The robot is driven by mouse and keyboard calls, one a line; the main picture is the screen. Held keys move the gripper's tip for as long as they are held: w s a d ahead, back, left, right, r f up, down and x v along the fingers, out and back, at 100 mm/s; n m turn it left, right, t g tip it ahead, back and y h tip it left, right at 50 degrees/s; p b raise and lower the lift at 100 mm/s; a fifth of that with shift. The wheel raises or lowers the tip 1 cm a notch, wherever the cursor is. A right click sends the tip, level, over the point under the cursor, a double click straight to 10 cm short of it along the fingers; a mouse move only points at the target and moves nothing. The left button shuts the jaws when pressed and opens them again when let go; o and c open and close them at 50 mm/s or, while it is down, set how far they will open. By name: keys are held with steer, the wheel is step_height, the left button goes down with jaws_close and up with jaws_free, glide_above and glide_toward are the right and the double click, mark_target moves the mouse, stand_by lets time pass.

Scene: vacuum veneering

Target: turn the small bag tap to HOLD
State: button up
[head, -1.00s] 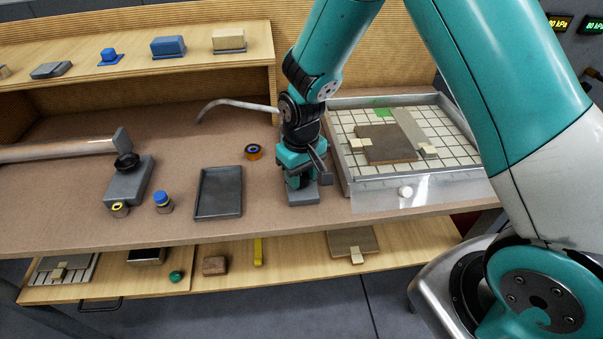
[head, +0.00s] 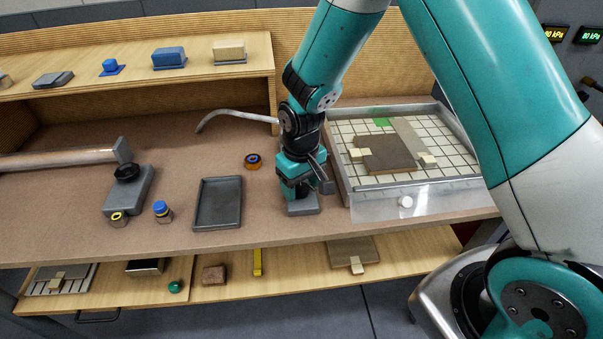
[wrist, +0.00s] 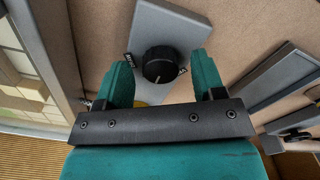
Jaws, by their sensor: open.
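A round black tap knob (wrist: 159,66) sits on a grey block (wrist: 172,24) in the wrist view. Small labels stand beside the knob at left and right; I cannot read them. A small pale mark shows on the knob's near side. My gripper (wrist: 161,74) is open, with one teal finger on each side of the knob. I see a gap on both sides, though depth is hard to judge. In the head view the grey block (head: 303,207) shows below my gripper, which hides the knob. Part of something yellow shows behind the gripper bar in the wrist view.
A framed gridded bed (head: 450,180) with a brown panel (head: 385,153) lies to the right. Another grey block (head: 132,198) with a black knob stands further left.

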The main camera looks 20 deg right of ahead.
mark_target(302, 187)
step_height(302, 187, up, 17)
steer(key=b, duration=0.1)
steer(key=shift+r, duration=0.2)
stand_by(0.4)
steer(key=s+a+r+n+y, duration=0.2)
steer(key=s, duration=0.9)
steer(key=s+a+r+n+y, duration=0.2)
steer(key=s, duration=0.9)
steer(key=shift+a+r, duration=0.15)
steer(key=shift+a, duration=0.1)
